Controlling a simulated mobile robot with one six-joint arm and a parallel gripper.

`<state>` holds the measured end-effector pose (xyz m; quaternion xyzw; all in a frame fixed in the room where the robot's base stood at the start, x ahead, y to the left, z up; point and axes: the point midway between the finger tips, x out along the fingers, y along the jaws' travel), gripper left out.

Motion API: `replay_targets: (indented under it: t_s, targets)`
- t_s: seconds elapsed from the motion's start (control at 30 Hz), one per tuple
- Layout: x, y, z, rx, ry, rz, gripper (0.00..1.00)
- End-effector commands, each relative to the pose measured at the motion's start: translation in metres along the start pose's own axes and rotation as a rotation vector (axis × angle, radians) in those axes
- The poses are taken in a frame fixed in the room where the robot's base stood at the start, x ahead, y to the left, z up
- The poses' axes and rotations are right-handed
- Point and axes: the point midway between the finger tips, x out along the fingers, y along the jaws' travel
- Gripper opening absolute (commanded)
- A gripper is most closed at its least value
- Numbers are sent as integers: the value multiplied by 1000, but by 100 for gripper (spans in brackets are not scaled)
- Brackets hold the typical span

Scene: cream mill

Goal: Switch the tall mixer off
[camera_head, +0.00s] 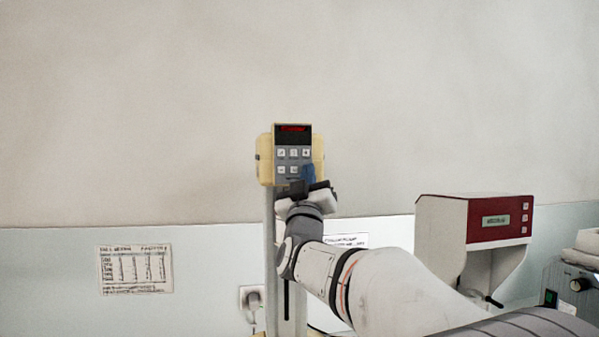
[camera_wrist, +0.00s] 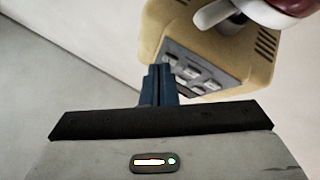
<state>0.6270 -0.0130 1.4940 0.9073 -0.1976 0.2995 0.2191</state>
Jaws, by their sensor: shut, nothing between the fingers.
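The tall mixer (camera_head: 262,161) is a cream-yellow head on a light upright column in the middle of the head view. Its grey front panel (camera_head: 293,165) has a dark display with red lit characters and two rows of pale buttons. My gripper (camera_head: 308,172) is shut and empty, its blue fingertips in front of the panel's lower right, covering part of it. In the wrist view the blue fingers (camera_wrist: 160,80) are together beside the panel buttons (camera_wrist: 193,75) of the cream head (camera_wrist: 245,60). I cannot tell whether they touch a button.
A white and dark red machine (camera_head: 440,225) with a small display stands at right. A grey box with a black knob (camera_head: 580,285) is at the far right edge. A paper chart (camera_head: 134,269) and a socket with plug (camera_head: 251,298) are on the wall. The space left of the mixer is clear.

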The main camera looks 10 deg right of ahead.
Motion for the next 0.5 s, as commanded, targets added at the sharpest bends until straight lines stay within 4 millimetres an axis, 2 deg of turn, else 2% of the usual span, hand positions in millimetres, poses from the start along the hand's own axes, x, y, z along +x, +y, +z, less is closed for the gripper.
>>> replay_targets:
  t_s: [0.2,0.5]
  targets:
    - [-9,5,-4,1,1,1,0]
    - [-9,6,-6,0,0,0,0]
